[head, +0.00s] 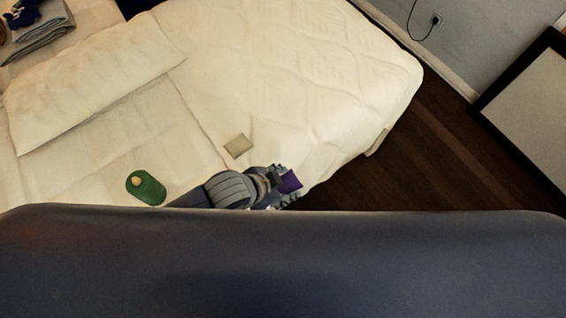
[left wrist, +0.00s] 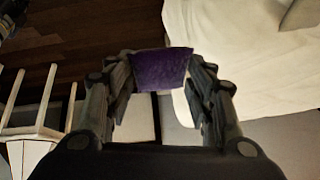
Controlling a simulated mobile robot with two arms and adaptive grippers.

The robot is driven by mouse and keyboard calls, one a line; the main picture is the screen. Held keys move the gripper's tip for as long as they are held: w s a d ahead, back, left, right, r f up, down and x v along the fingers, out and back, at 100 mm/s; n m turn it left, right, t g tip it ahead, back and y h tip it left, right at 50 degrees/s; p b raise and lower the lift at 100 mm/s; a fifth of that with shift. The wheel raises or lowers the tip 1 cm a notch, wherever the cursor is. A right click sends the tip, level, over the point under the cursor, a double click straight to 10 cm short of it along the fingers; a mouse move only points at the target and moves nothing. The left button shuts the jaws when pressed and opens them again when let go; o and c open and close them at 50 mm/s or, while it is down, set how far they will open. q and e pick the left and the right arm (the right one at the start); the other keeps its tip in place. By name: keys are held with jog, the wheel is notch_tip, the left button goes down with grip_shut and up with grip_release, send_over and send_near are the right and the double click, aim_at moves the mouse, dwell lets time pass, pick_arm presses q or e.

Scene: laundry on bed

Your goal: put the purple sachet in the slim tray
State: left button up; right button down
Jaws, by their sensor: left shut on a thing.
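The purple sachet (head: 290,181) is held in my left gripper (head: 281,182) near the front edge of the bed. In the left wrist view the purple sachet (left wrist: 160,70) sits between the two fingers of my left gripper (left wrist: 160,80), which are shut on it. A small green oval tray (head: 151,192) lies on the bed to the left of the gripper, with a small tan thing on it; I cannot tell whether it is the slim tray. I see no other tray. My right gripper is not clearly seen.
A beige square sachet (head: 238,146) lies on the white bed (head: 300,70) just behind my left gripper. Folded laundry (head: 40,35) lies at the far left. Dark wood floor (head: 420,150) shows to the right. A pale stool-like piece (left wrist: 35,132) shows in the left wrist view.

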pick_arm(q)
jog(key=shift+s, duration=0.8)
jog(key=w+a+r+n+t+y, duration=0.25)
jog(key=w+a+r+n, duration=0.35)
jog(key=w+a+r, duration=0.3)
jog(key=w+a+r+n+y, duration=0.2)
jog(key=a+r+n, duration=0.1)
jog(key=r, duration=0.5)
jog(key=w+a+r+n+y, duration=0.2)
jog(key=w+a+r+n, duration=0.1)
jog(key=a+r, duration=0.3)
notch_tip(320, 180, up, 2)
jog(key=shift+a+r+n+g, duration=0.2)
jog(key=shift+n+g, duration=0.15)
jog(key=shift+n, duration=0.25)
jog(key=shift+d+f, duration=0.1)
